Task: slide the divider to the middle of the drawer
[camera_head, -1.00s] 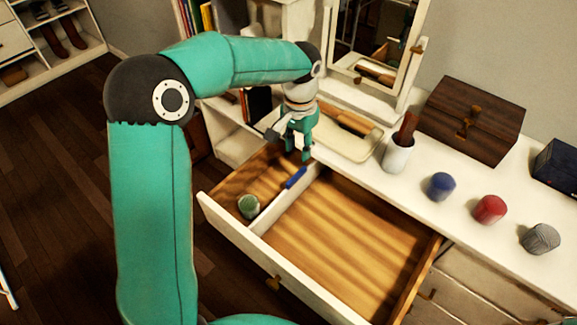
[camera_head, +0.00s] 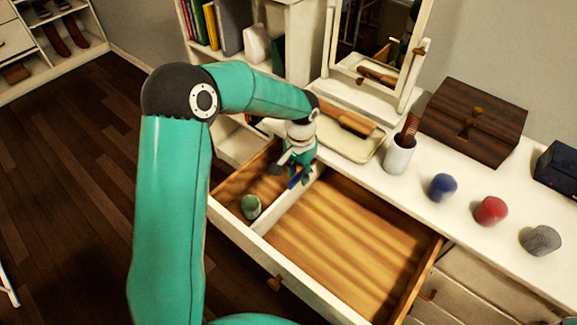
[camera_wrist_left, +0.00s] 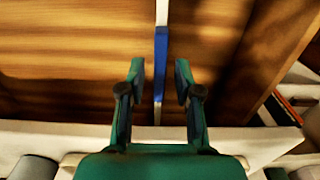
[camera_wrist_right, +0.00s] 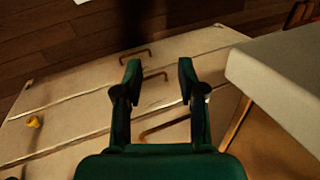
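The white divider (camera_head: 290,214) with a blue grip strip (camera_wrist_left: 161,55) stands left of the drawer's middle in the head view. My left gripper (camera_head: 299,181) is at the divider's far end. In the left wrist view its open fingers (camera_wrist_left: 159,82) are on either side of the divider, with gaps to the blue strip. My right gripper (camera_wrist_right: 159,82) is open and empty, over pale drawer fronts; it is not in the head view.
A green rolled item (camera_head: 251,207) lies in the narrow left compartment. The wide right compartment is empty. On the dresser top are a tray (camera_head: 350,143), a white cup (camera_head: 398,156), a wooden box (camera_head: 472,120) and blue, red and grey rolls.

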